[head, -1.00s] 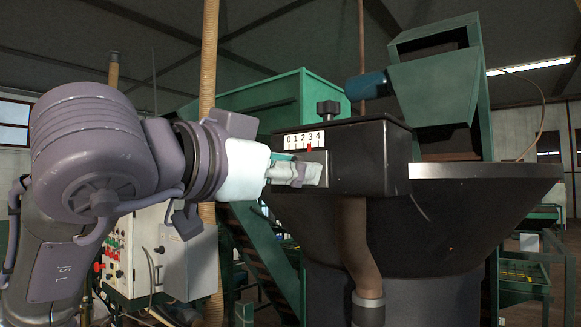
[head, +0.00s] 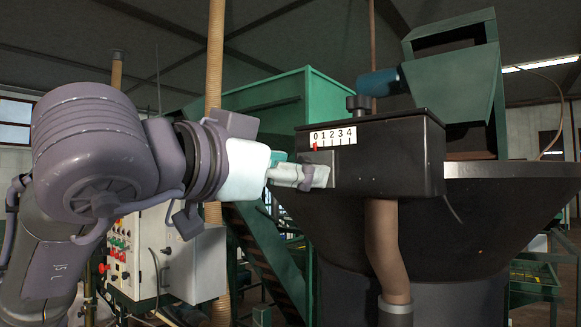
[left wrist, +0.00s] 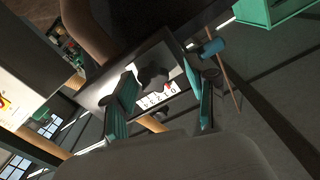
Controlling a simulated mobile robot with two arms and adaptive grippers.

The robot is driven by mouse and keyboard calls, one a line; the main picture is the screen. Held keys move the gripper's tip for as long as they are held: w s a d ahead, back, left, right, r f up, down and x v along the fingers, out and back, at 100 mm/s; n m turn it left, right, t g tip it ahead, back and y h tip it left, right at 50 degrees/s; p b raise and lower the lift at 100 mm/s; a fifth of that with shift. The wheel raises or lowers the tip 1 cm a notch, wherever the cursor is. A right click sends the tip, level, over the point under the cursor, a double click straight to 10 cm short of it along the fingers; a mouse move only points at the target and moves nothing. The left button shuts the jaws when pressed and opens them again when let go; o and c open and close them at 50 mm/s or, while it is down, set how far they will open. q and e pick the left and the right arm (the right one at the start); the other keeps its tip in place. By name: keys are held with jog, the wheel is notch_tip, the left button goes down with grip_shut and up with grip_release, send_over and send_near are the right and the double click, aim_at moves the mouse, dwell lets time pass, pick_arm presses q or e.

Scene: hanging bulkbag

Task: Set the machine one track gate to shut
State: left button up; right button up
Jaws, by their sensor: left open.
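The machine one track gate is a black box (head: 395,160) on the rim of a dark round hopper. Its white scale (head: 335,137) reads 0 to 4, and the red pointer (head: 316,147) stands at 0. A dark knob (head: 359,105) sits on top of the box. My left gripper (head: 318,176) is just below the scale at the box's left end, with open jaws. In the left wrist view, the gripper (left wrist: 163,100) has its green fingers apart, with the scale (left wrist: 160,97) seen between them. I cannot tell whether they touch the gate. My right gripper is not in view.
A brown pipe (head: 385,235) hangs below the box. The dark hopper (head: 470,220) fills the right side. A green chute (head: 455,85) stands above it. A control cabinet (head: 195,265) stands behind my left arm.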

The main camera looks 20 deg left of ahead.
pick_arm(q)
jog(key=v, duration=1.2)
jog(key=shift+a, duration=0.1)
jog(key=shift+w, duration=0.1)
